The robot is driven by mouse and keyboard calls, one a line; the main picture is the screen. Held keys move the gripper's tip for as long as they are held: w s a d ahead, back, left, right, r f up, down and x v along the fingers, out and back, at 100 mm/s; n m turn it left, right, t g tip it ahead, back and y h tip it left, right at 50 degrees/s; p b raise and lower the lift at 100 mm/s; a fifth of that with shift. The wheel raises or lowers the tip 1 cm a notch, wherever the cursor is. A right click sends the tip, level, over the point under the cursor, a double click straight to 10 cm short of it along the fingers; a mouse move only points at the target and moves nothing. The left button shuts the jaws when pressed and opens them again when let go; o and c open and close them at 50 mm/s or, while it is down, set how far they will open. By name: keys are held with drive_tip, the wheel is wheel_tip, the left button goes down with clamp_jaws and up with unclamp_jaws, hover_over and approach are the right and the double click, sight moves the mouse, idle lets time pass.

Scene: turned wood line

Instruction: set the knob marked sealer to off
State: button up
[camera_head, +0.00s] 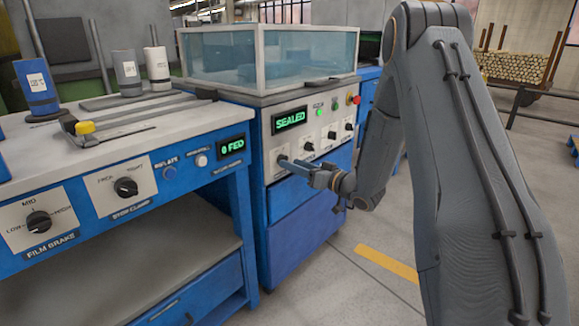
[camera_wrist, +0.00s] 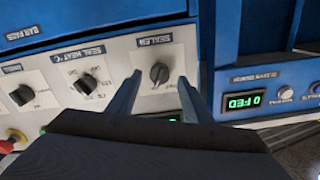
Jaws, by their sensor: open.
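The sealer knob (camera_wrist: 159,75) is dark and round, on a pale plate with an upside-down label in the wrist view. In the head view it is the leftmost knob (camera_head: 282,158) on the sealing machine's panel, partly behind my fingers. My gripper (camera_head: 293,165) is open, its blue fingers pointing at that panel. In the wrist view the fingers of my gripper (camera_wrist: 161,80) stand on either side of the knob, with a gap visible on both sides. I cannot tell whether they touch it, and its pointer setting is too small to read.
The seal heat knob (camera_wrist: 86,85) and another knob (camera_wrist: 22,95) sit beside it. A red button (camera_head: 356,99) is at the panel's far end. The blue workbench (camera_head: 120,225) with its own knobs stands close on the left. Floor before the machine is clear.

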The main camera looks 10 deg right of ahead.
drive_tip(key=shift+x, duration=1.2)
drive_tip(key=c, duration=1.1)
drive_tip(key=shift+o, duration=0.2)
drive_tip(key=shift+n, duration=0.4)
drive_tip(key=n+p, duration=0.2)
drive_tip(key=n, duration=0.9)
